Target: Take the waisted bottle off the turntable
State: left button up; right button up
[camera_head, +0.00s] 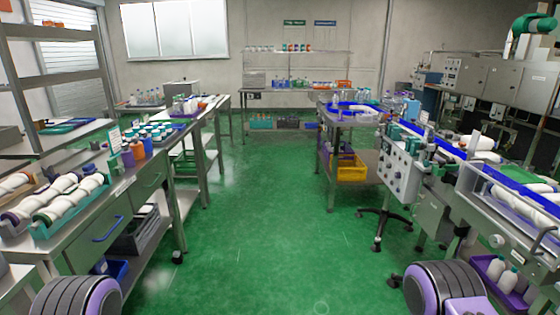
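I cannot single out a turntable with a waisted bottle on it at this distance. White bottle-like shapes with narrowed parts (70,198) lie in trays on the left bench. A white rounded object (481,142) is at the blue-edged conveyor of the machine on the right. A blue-rimmed surface (352,106) with small clear bottles on it tops the table at centre right; whether it turns I cannot tell. Neither of my grippers is in view. Only purple and dark grey rounded parts of my arms show at the lower left and lower right corners.
A clear green floor aisle (255,210) runs up the middle. Steel benches (120,210) line the left. The machine (403,172) and a wheeled dark base (382,222) edge the right. A yellow crate (348,171) sits under the centre-right table. Shelves (290,88) stand at the back wall.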

aim_at(335, 98)
jog(key=i, duration=6.8)
jog(key=z, duration=1.8)
